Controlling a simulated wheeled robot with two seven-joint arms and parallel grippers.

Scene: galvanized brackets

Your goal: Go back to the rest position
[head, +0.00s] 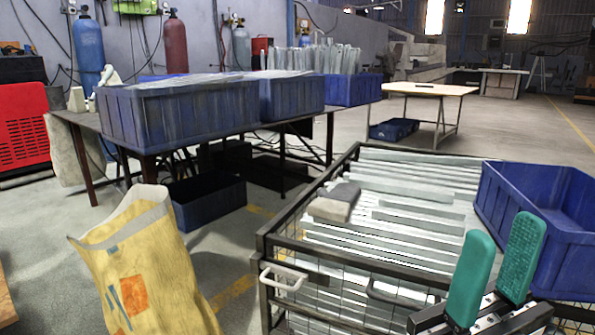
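My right gripper (497,264) is at the lower right, with two green finger pads pointing up. The pads stand apart with nothing between them, so it is open and empty. It shows in front of the right side of a wire-sided cart (262,246) and overlaps the near side of a blue crate (572,262). Galvanized brackets (420,190) lie in rows in the cart, and a folded grey-brown cloth or pad (334,202) lies on them. My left gripper is not in view.
A dark table (62,114) at the left holds blue bins (175,118) of metal parts. A yellow sack (150,275) stands at the front left. An empty dark bin (210,203) is on the floor. Open floor (520,125) lies at the back right.

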